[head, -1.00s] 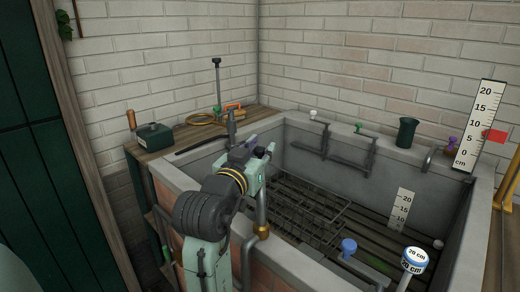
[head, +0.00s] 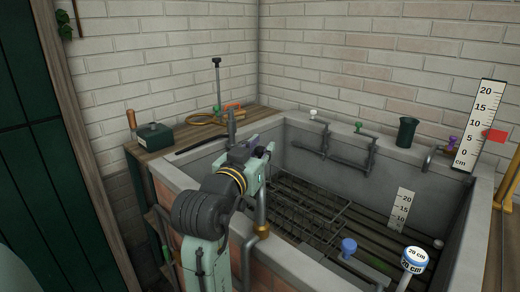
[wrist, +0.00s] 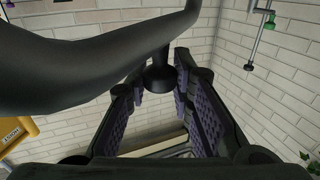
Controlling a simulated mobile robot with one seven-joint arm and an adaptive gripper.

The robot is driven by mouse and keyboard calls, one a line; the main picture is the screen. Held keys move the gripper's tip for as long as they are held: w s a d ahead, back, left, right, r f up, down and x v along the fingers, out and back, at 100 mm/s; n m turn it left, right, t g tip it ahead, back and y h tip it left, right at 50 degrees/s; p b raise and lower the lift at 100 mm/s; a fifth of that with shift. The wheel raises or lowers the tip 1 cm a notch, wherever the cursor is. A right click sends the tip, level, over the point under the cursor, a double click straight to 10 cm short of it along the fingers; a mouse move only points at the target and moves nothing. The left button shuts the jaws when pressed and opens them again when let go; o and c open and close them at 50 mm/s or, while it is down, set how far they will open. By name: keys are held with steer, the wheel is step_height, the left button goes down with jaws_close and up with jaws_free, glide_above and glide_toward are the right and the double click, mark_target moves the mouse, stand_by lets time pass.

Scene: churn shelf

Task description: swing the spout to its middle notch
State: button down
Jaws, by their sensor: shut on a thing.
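The spout shows in the wrist view as a thick dark curved tube (wrist: 90,75) crossing the upper left. A short stem with a round dark knob (wrist: 160,77) hangs from it between my fingers. My gripper (wrist: 162,92) is shut on this knob, with a purple-padded finger on each side. In the head view my gripper (head: 258,154) is above the near left rim of the stone trough, by a grey standpipe (head: 262,205) with a brass collar (head: 263,231). My arm hides much of the spout there, and its notches cannot be made out.
The stone trough (head: 300,262) holds a dark wire rack (head: 305,205). A wooden bench (head: 165,150) behind it bears a green box (head: 155,136) and a coiled hose (head: 205,118). A ruler board (head: 480,125) stands at right. A blue-topped gauge post (head: 414,260) is in front.

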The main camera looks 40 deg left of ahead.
steer(key=w+d+m+g+h+b, duration=0.1)
steer(key=w+d+m+h+b, duration=0.1)
steer(key=d+m+h, duration=0.5)
steer(key=shift+w+d+m+h+b, duration=0.15)
steer(key=shift+m+h+b, duration=0.5)
steer(key=shift+h, duration=2.55)
steer(key=shift+m, duration=0.25)
steer(key=c, duration=1.4)
jaws_free()
